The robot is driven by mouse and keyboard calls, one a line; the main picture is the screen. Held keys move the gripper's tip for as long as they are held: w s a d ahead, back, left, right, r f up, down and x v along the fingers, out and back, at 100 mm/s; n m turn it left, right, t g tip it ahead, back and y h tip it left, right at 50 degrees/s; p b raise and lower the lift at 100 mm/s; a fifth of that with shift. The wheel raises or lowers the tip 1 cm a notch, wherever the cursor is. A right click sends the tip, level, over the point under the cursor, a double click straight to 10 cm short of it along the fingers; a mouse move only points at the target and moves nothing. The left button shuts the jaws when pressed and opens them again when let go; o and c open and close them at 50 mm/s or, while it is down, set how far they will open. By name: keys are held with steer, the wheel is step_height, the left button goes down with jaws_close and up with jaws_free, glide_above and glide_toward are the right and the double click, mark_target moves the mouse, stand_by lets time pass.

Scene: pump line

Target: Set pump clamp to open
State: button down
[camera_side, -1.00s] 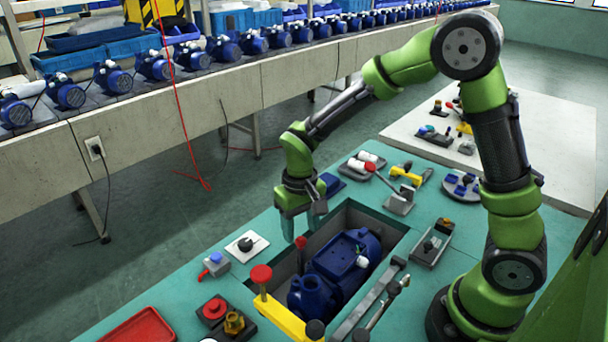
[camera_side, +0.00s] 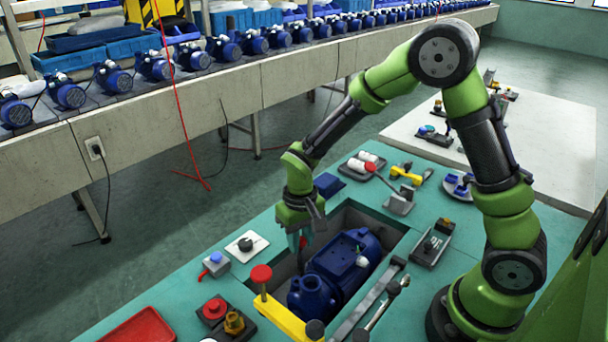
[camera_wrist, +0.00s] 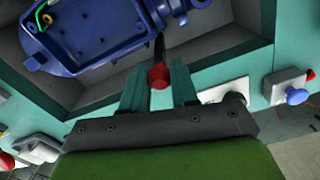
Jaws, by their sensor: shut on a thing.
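A blue pump (camera_side: 342,268) lies in the sunken bay of the teal bench; part of it shows in the wrist view (camera_wrist: 85,35). At the bay's left side stands a dark lever with a red knob (camera_wrist: 158,77), which I take to be the pump clamp's handle. My gripper (camera_side: 297,242) points down beside the pump. In the wrist view its two teal fingers (camera_wrist: 158,88) are on either side of the red knob and shut on it. In the side view the fingers hide the knob.
A yellow bar with a red knob (camera_side: 261,274) crosses the bay's near end. Metal bars (camera_side: 366,312) run along the bay's right edge. A black dial on a white plate (camera_side: 246,243) and a blue-button box (camera_side: 215,262) stand left of the bay.

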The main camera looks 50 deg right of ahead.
steer(key=shift+w, duration=1.85)
steer(key=c, duration=0.9)
jaws_free()
steer(key=shift+o, duration=0.2)
step_height(320, 180, up, 17)
steer(key=s+d+r+t+y, duration=0.1)
steer(key=s+r+t, duration=0.1)
steer(key=s, duration=0.6)
steer(key=s+d+r+m+t+y, duration=0.1)
steer(key=s+r+t, duration=0.2)
steer(key=s, duration=0.6)
steer(key=shift+s+r+t, duration=0.15)
steer(key=shift+s+t, duration=0.15)
steer(key=shift+t, duration=0.8)
